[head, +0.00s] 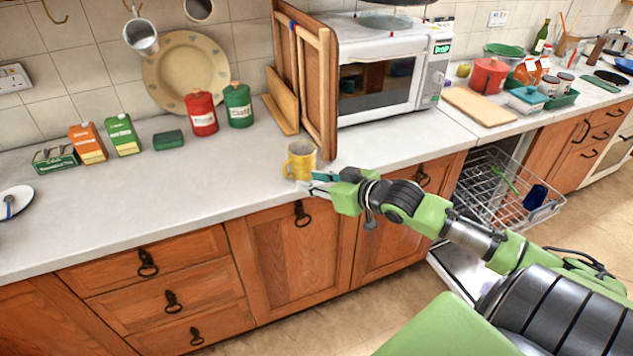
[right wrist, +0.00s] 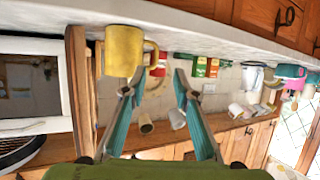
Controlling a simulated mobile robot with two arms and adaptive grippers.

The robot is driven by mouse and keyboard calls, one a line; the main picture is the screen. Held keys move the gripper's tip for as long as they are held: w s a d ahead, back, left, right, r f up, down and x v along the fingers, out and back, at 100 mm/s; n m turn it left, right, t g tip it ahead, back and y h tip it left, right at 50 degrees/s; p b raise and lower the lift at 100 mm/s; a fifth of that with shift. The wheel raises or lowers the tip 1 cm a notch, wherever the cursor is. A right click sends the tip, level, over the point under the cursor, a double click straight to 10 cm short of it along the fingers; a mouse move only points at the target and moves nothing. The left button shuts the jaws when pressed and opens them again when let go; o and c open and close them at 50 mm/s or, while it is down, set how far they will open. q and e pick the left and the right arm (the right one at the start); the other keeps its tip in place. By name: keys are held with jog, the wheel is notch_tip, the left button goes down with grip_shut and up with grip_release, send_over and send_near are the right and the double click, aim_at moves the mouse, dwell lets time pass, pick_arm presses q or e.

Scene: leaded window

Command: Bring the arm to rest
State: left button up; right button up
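My right gripper (head: 318,184) is at the counter's front edge, at the end of my green arm. In the right wrist view its two teal fingers (right wrist: 160,95) are spread apart with nothing seen between them. A yellow mug (head: 300,160) stands on the counter just beyond the fingertips. In the right wrist view the mug (right wrist: 123,50) is near the tip of the left-hand finger; whether they touch I cannot tell. My left gripper is not in view.
Wooden boards (head: 318,85) lean beside the white microwave (head: 385,75) behind the mug. Red (head: 201,112) and green (head: 238,105) canisters stand further left. The counter front left of the mug is clear. A pulled-out wire rack (head: 500,190) is below the counter at right.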

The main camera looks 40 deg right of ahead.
jog(key=shift+s+d+r, duration=0.1)
jog(key=shift+s+r, duration=0.15)
jog(key=shift+s, duration=0.25)
jog(key=s+d+f+m+g+h, duration=0.15)
jog(key=d+f, duration=0.25)
jog(key=f, duration=0.6)
jog(key=s+d+f+m+g+h, duration=0.1)
jog(key=s+d+f+h, duration=0.2)
jog(key=f, duration=0.7)
jog(key=s+f+g, duration=0.1)
jog(key=s+f, duration=0.4)
jog(key=f, duration=0.3)
jog(key=s+f+g, duration=0.2)
jog(key=s+f, duration=0.3)
jog(key=f, duration=0.3)
jog(key=s+a+f+n+g+y, duration=0.15)
jog(key=s+a+f, duration=0.25)
jog(key=s+f, duration=0.4)
jog(key=s+a+f+g, duration=0.2)
jog(key=s+a+f, duration=0.3)
jog(key=s+f, duration=0.35)
jog(key=s+a+f+n+g, duration=0.1)
jog(key=s+a+f, duration=0.2)
jog(key=s+a, duration=0.3)
jog(key=s+a+f+g, duration=0.2)
jog(key=s+a+f, duration=0.1)
jog(key=s+a, duration=0.4)
jog(key=s, duration=0.3)
jog(key=shift+s+f+n+y, duration=0.2)
jog(key=shift+f+n+y, duration=0.2)
